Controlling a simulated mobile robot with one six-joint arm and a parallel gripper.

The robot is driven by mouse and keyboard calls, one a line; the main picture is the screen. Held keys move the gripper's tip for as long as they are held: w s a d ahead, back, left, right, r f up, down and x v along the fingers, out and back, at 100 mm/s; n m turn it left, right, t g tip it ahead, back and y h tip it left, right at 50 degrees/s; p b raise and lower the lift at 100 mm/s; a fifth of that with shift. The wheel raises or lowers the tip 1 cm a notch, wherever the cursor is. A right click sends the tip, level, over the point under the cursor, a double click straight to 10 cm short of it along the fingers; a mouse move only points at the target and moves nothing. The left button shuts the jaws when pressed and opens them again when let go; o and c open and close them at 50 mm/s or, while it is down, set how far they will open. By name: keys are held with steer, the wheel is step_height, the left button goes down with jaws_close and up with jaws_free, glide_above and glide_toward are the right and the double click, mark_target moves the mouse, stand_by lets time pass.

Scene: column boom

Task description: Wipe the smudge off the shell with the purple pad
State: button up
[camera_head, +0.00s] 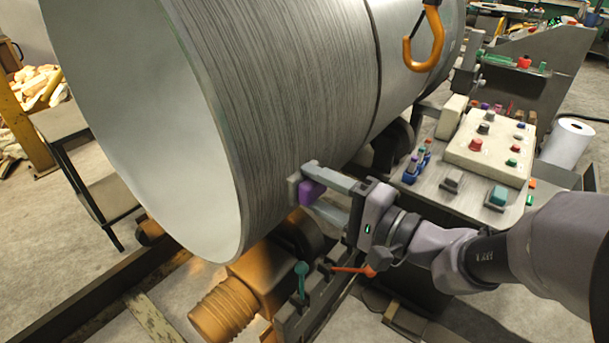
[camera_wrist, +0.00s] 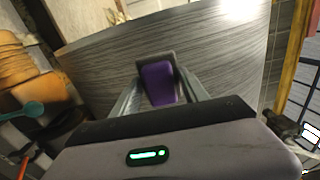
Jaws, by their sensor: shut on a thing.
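The shell (camera_head: 275,85) is a large grey cylinder with a brushed surface, lying on its side with its open end to the left. It also fills the upper part of the wrist view (camera_wrist: 225,55). My gripper (camera_head: 310,192) is shut on the purple pad (camera_head: 312,191), at the lower right side of the shell. In the wrist view the purple pad (camera_wrist: 158,84) sits between the fingers, in front of the shell wall. It looks touching or very close; I cannot tell which. I cannot make out a smudge; the pad and gripper hide part of the wall.
An orange roller drive (camera_head: 240,285) stands under the shell, with teal (camera_head: 302,270) and orange levers (camera_head: 355,270) close below my gripper. A control panel (camera_head: 490,147) with several buttons stands to the right. An orange hook (camera_head: 424,45) hangs against the shell.

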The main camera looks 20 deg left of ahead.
steer(key=shift+s+d, duration=0.2)
steer(key=shift+d, duration=0.25)
steer(key=shift+v, duration=1.5)
